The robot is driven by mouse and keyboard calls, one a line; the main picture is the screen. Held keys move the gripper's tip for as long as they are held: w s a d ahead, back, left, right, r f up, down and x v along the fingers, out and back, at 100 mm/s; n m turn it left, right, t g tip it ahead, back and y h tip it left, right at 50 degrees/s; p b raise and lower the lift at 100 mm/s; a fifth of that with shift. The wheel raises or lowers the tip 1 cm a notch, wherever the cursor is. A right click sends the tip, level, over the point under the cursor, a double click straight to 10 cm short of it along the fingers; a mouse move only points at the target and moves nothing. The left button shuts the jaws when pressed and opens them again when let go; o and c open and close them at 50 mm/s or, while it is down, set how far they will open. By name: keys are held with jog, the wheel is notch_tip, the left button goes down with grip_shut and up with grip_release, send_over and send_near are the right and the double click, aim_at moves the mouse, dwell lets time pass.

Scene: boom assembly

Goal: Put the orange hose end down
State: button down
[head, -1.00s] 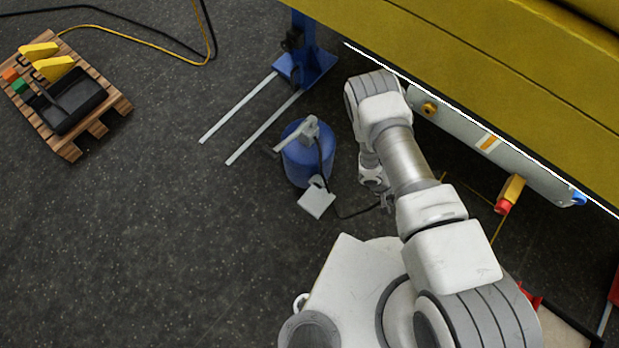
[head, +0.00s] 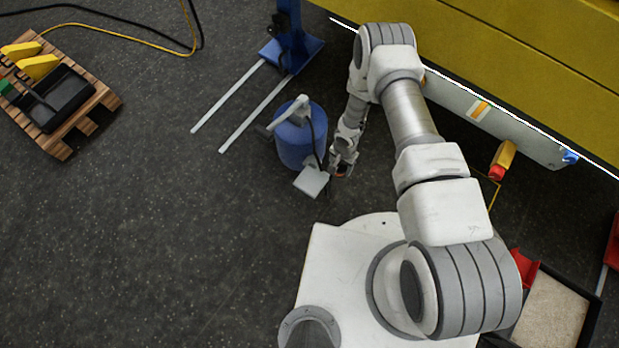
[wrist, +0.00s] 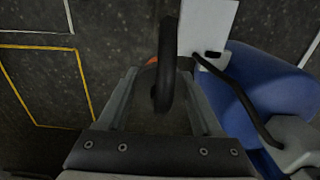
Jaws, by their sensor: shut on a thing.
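My gripper (head: 343,170) hangs low beside the blue drum, to its lower right in the head view. It is shut on the orange hose end (head: 341,174), of which only a small orange patch shows. In the wrist view the black hose (wrist: 165,75) curves up between the fingers of my gripper (wrist: 158,78), with a bit of orange (wrist: 152,61) beside it. The fingers hide most of the end. I cannot tell whether it touches the floor.
The blue drum (head: 293,145) with its pump handle and a pale plate (head: 312,181) are close by my gripper. A blue stand (head: 290,50) with two floor legs is behind. The yellow boom (head: 500,70) overhangs at right. A pallet (head: 105,97) is far left; open floor lies between.

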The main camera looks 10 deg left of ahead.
jog(key=b, duration=0.4)
send_over(312, 179)
notch_tip(312, 179, down, 6)
jog(key=shift+r, duration=0.1)
jog(key=shift+f+b, duration=0.9)
jog(key=shift+f, duration=1.1)
jog(key=shift+f, duration=0.15)
jog(key=shift+c, duration=0.3)
grip_release()
